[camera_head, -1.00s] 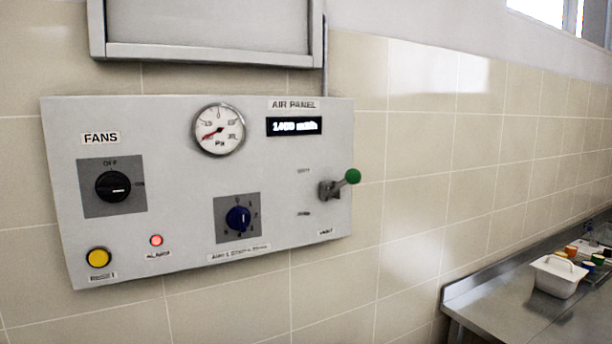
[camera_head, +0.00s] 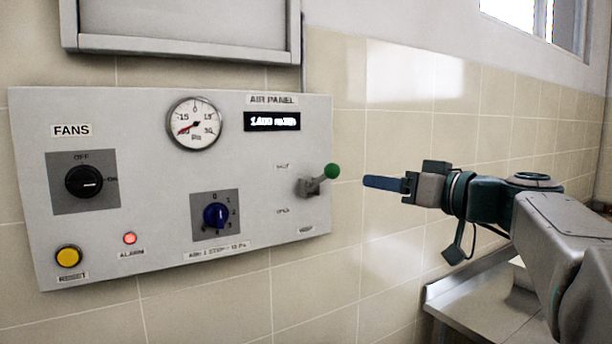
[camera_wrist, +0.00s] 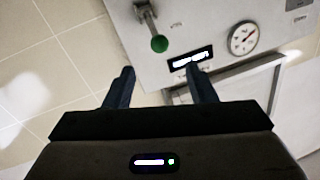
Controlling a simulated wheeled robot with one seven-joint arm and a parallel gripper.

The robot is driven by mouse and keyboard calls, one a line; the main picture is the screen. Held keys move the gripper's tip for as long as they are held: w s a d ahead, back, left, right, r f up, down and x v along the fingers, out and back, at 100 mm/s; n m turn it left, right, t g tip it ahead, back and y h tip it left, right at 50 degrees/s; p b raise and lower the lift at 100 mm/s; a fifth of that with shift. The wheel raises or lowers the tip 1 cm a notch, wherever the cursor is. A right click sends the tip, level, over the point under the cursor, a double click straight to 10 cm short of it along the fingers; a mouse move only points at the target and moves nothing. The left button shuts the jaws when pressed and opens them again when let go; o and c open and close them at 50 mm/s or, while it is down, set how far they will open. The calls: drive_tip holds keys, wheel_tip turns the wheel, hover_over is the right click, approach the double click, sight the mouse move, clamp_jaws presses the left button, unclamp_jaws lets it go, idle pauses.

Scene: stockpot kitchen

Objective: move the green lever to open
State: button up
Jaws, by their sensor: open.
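The green-knobbed lever (camera_head: 331,171) sits at the right end of the grey air panel (camera_head: 120,120) on the wall. Its grey arm slants from its pivot up and to the right. A label above it is blurred; the label below appears to read OPEN. My gripper (camera_head: 366,182) is to the right of the knob, apart from it, with its blue fingers pointing left. In the wrist view the lever knob (camera_wrist: 159,44) lies beyond and between the spread fingertips of my gripper (camera_wrist: 160,70). My gripper is open and empty.
The panel also carries a black FANS knob (camera_head: 84,182), a blue dial (camera_head: 215,215), a gauge (camera_head: 194,124), a yellow button (camera_head: 68,256) and a lit red alarm lamp (camera_head: 130,238). A metal box (camera_head: 185,25) hangs above. A steel counter (camera_head: 480,300) stands at lower right.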

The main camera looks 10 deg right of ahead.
sight(339, 171)
drive_tip(key=p+x, duration=0.1)
drive_tip(key=x, duration=0.3)
drive_tip(key=p+x, duration=0.2)
drive_tip(key=x, duration=0.2)
drive_tip(key=p+x, duration=0.2)
drive_tip(key=x, duration=0.2)
drive_tip(key=shift+w+r, duration=0.3)
drive_tip(key=shift+r, duration=0.05)
drive_tip(key=shift+w+a+f, duration=0.1)
drive_tip(key=shift+w+a, duration=0.25)
drive_tip(key=shift+w, duration=0.2)
clamp_jaws()
